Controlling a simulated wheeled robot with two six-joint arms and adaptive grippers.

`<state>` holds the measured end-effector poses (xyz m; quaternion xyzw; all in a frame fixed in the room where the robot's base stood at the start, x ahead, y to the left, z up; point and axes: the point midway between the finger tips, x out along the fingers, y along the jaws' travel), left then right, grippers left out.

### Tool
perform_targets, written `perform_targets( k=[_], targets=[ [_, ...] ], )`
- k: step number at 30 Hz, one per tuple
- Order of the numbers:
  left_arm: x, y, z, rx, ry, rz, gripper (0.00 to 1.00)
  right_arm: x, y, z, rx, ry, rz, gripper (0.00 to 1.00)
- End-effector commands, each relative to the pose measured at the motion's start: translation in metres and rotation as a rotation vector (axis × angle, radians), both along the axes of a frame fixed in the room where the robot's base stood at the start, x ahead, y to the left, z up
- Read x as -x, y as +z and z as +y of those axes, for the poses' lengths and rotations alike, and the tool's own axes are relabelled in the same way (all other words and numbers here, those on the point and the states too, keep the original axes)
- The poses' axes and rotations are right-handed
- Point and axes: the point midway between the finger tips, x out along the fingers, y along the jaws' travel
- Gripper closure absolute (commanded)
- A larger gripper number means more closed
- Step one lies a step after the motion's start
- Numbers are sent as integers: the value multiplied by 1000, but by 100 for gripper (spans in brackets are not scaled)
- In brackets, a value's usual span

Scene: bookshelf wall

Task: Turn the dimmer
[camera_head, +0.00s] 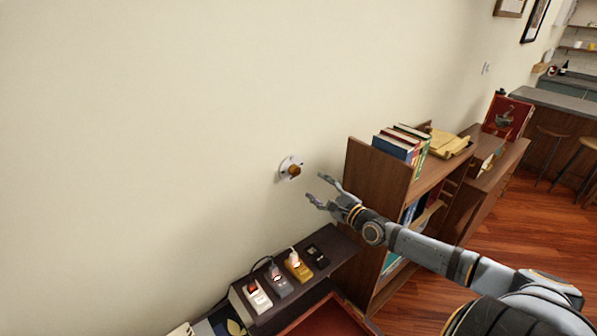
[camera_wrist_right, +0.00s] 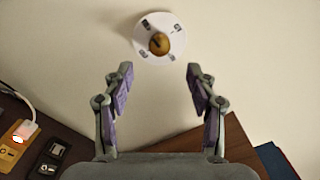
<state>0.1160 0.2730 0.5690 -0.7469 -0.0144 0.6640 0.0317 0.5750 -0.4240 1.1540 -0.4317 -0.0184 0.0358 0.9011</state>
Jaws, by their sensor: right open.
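The dimmer (camera_head: 291,168) is a round white plate with a golden-brown knob, fixed to the cream wall. It also shows in the right wrist view (camera_wrist_right: 158,43), above and between the fingertips, with small dark marks on its plate. My right gripper (camera_head: 316,189) is open and empty, just right of and below the dimmer in the head view. In the right wrist view its two fingers (camera_wrist_right: 159,80) stand apart, with the knob beyond their tips and not between them. My left gripper is not in view.
A dark shelf (camera_head: 345,245) below the dimmer holds several switch boxes, including a yellow one (camera_head: 298,266). A wooden bookcase (camera_head: 372,180) with books (camera_head: 396,147) on top stands right of the gripper. The wall around the dimmer is bare.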

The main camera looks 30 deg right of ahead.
Motion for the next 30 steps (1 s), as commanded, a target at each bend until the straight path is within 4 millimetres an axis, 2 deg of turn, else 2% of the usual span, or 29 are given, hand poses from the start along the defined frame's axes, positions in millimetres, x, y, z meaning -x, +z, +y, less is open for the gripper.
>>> perform_targets(
  k=[5,15,21,30],
  targets=[
    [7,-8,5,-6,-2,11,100,-9,-3,-1,1,-4,-5,42],
    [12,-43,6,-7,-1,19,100,-70,-5,4,0,-6,-6,42],
    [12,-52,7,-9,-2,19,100,-96,-3,6,3,-5,-1,42],
    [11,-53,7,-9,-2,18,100,-105,-2,7,6,-1,2,42]
  ],
)
